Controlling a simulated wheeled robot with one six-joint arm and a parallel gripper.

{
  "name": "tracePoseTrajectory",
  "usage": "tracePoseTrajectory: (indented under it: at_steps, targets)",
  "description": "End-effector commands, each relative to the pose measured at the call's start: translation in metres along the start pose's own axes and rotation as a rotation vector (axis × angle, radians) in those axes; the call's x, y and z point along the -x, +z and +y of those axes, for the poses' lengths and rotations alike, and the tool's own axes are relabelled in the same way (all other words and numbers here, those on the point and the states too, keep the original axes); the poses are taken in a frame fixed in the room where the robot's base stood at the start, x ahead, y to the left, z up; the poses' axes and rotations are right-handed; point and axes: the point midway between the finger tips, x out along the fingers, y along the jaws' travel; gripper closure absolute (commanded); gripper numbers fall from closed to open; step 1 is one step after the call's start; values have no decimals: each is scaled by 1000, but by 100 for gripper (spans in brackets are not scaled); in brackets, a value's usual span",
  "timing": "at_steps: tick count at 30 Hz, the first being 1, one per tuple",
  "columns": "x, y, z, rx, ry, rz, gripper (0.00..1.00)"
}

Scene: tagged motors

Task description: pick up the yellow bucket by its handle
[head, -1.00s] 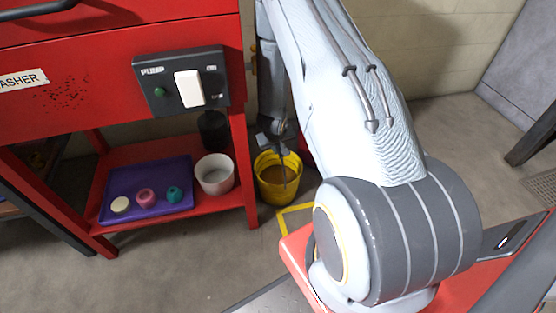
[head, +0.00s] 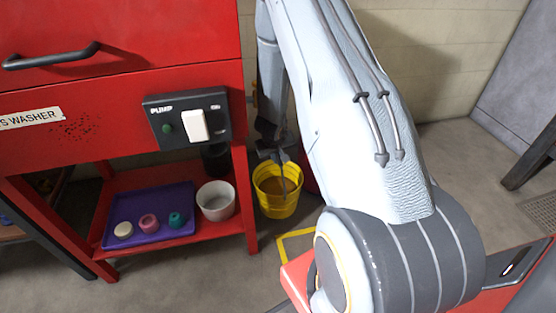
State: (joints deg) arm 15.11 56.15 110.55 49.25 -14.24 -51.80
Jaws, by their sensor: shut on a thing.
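The yellow bucket (head: 277,204) is in the middle of the head view, just right of the red washer's leg. It looks upright, with brownish contents inside. My gripper (head: 277,160) is at the bucket's top, pointing down, and is shut on its handle. The handle itself is mostly hidden by the gripper and too small to make out clearly. A thin dark shape hangs down in front of the bucket's opening. I cannot tell whether the bucket touches the floor.
The red parts washer (head: 90,110) stands at the left. Its lower shelf holds a purple tray (head: 150,232) with several small round parts, and a white bowl (head: 216,201). Open floor extends in front.

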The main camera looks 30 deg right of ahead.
Motion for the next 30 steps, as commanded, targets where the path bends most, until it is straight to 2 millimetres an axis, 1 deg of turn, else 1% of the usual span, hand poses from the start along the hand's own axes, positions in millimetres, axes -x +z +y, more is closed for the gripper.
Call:
tracePoseTrajectory:
  at_steps: [1, 30]
  targets:
    - [4, -5, 2, -1, 2, 7, 100]
    - [25, -13, 6, -1, 2, 7, 100]
